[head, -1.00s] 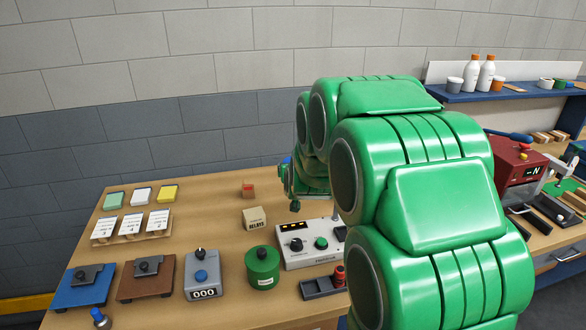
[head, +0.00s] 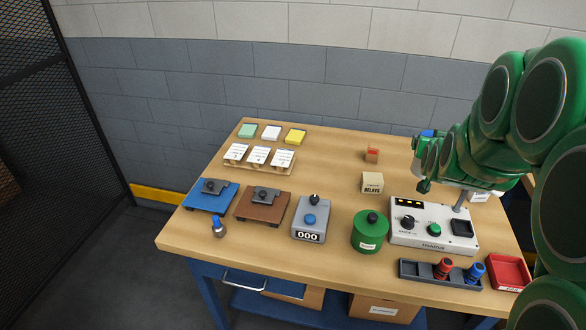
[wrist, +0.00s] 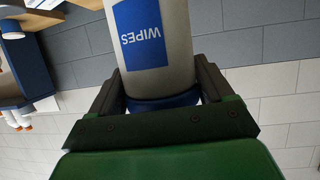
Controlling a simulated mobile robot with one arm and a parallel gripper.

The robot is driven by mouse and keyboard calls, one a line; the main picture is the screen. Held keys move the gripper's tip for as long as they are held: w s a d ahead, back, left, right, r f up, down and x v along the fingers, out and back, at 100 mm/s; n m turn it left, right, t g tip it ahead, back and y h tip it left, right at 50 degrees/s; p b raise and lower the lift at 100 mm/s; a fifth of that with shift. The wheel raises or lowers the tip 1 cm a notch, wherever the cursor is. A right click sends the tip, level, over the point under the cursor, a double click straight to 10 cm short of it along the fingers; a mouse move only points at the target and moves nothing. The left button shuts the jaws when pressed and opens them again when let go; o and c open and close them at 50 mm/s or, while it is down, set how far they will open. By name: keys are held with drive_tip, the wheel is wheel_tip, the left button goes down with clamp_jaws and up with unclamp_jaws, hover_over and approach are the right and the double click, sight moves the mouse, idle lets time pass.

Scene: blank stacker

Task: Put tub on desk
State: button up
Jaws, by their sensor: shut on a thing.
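The tub (wrist: 180,70), a white cylinder with a blue "WIPES" label and a blue end, fills the top middle of the wrist view. My gripper (wrist: 162,88) is shut on it, with one dark finger on each side near the blue end. The wooden-topped desk (head: 335,150) with blue legs lies across the middle of the head view. My green arm reaches in from the right over the desk's right side. The tub cannot be made out clearly in the head view, where my arm hides much of that area.
The desk holds card stands, a blue fixture (head: 211,203), a brown fixture (head: 262,208), a counter box (head: 310,222), a green canister (head: 368,236), a relays box (head: 372,183), a control box (head: 433,240) and a red tray (head: 508,272). Its back middle has bare wood.

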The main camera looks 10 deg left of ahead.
drive_tip(key=w+a+r+n+g+y, duration=0.1)
drive_tip(key=a+r+n+y, duration=0.25)
drive_tip(key=a, duration=0.35)
drive_tip(key=a+r+n+g+y, duration=0.1)
drive_tip(key=a+r+n+y, duration=0.2)
drive_tip(key=a, duration=0.4)
drive_tip(key=s+a+f+n+g+y, duration=0.5)
drive_tip(key=s+a+f+n+y, duration=0.2)
drive_tip(key=s+a, duration=0.45)
drive_tip(key=shift+w+a+f, duration=0.8)
drive_tip(key=shift+w+f, duration=1.4)
drive_tip(key=shift+w, duration=0.15)
drive_tip(key=shift+w+a+f, duration=0.8)
drive_tip(key=shift+w+f, duration=1.35)
drive_tip(key=shift+w, duration=0.15)
drive_tip(key=shift+w+a+f, duration=0.8)
drive_tip(key=shift+w+f, duration=1.4)
drive_tip(key=shift+w, duration=0.15)
drive_tip(key=shift+f, duration=0.1)
